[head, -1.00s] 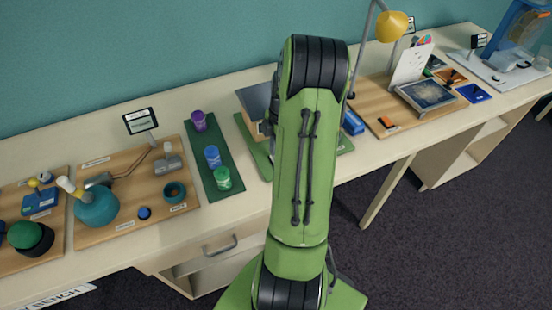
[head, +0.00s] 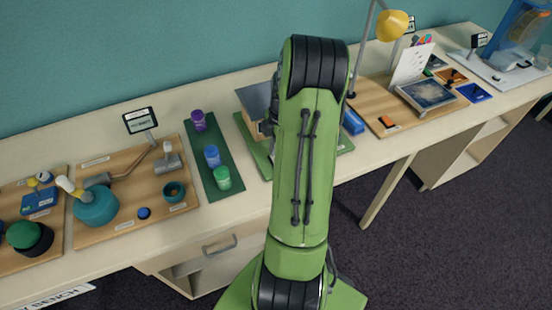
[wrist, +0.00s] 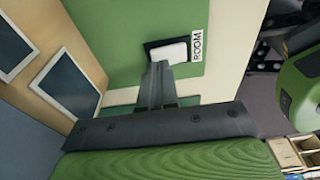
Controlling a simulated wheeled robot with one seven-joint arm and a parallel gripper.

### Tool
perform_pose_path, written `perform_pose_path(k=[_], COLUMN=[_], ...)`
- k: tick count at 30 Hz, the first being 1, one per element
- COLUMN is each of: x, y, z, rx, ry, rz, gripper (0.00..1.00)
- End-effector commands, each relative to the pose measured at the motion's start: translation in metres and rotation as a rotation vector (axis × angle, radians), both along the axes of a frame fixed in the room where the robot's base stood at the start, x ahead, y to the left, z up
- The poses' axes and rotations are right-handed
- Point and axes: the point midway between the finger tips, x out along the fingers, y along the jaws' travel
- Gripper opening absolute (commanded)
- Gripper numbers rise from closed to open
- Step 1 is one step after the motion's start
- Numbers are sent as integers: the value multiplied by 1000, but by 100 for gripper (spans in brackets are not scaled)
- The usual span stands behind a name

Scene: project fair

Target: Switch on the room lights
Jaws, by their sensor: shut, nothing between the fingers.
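The room light switch is a white rocker (wrist: 168,53) in a dark frame on a green base, with a label reading ROOM (wrist: 198,45) beside it. My gripper (wrist: 161,68) is shut and empty. Its fingertips overlap the near edge of the rocker in the wrist view; I cannot tell whether they touch it. In the head view my green arm hides the gripper and the switch. Part of a model house (head: 255,104) on a green base (head: 252,148) shows left of the arm.
In the head view, a green strip (head: 196,143) with several coloured cups and a board (head: 118,170) with a teal pot lie left. A yellow lamp (head: 391,25) stands right.

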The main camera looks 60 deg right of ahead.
Motion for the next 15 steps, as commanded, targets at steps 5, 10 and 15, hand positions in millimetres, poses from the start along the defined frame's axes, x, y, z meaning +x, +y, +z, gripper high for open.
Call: perform_pose_path(k=[5,10,15], x=[0,0,0], y=[0,0,0], z=[-4,-6,-9], rx=[0,0,0], ry=[0,0,0], rz=[0,0,0], gripper=[0,0,0])
